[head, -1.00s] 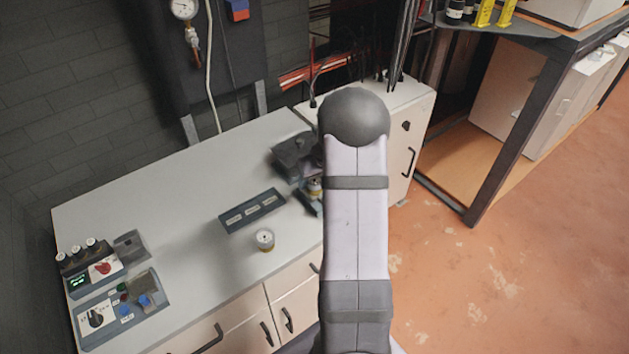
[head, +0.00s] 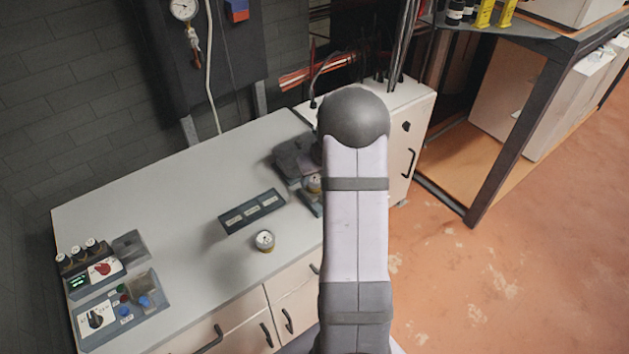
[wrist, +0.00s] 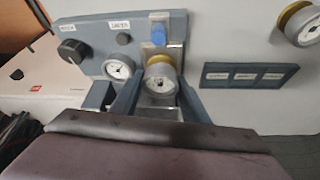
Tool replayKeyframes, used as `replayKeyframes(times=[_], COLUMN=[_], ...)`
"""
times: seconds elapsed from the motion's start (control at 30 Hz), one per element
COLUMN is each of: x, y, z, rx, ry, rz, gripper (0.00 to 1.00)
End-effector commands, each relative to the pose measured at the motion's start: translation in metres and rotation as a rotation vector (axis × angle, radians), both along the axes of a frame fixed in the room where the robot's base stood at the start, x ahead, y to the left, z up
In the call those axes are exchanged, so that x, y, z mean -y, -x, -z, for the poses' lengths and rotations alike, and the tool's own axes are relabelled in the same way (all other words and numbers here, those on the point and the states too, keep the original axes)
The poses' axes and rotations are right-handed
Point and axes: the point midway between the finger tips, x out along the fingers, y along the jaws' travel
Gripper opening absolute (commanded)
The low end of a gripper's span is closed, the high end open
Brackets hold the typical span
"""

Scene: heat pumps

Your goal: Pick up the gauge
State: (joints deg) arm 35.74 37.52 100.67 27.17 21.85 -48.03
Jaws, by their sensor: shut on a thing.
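A round gauge with a white dial and a yellow collar (wrist: 161,80) sits between the two fingers of my gripper (wrist: 157,98) in the wrist view. The fingers are shut on it from both sides. It is at the metal block of a blue-grey panel, below a blue knob; I cannot tell if it touches the block. In the head view this gauge (head: 314,184) shows only in part beside my arm, which hides my gripper. A second, similar gauge (head: 264,241) stands loose on the worktop; it also shows at the top right of the wrist view (wrist: 302,22).
The blue-grey panel (wrist: 90,45) carries a black knob and a fixed dial (wrist: 118,68). A dark tray with three labels (head: 238,220) lies beside the loose gauge. Control boxes (head: 100,310) stand at the worktop's left end. The worktop's (head: 165,215) middle left is clear.

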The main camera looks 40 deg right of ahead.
Motion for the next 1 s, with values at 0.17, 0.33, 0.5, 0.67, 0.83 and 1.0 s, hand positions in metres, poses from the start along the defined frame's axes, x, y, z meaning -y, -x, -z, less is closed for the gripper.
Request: replayKeyframes(times=[0.17,0.33,0.5,0.67,0.83,1.0], x=[0.001,0.001,0.001,0.000,-0.006,-0.032], y=[-0.001,-0.001,-0.001,0.000,-0.004,-0.018], z=[-0.029,-0.057,-0.078,-0.087,-0.088,-0.086], rx=[0.006,0.006,0.003,0.002,0.001,0.000], ry=[0.005,0.006,0.003,0.002,0.001,0.001], rz=[-0.002,0.000,0.000,0.001,-0.013,-0.069], gripper=[0.08,0.08,0.08,0.08,0.08,0.08])
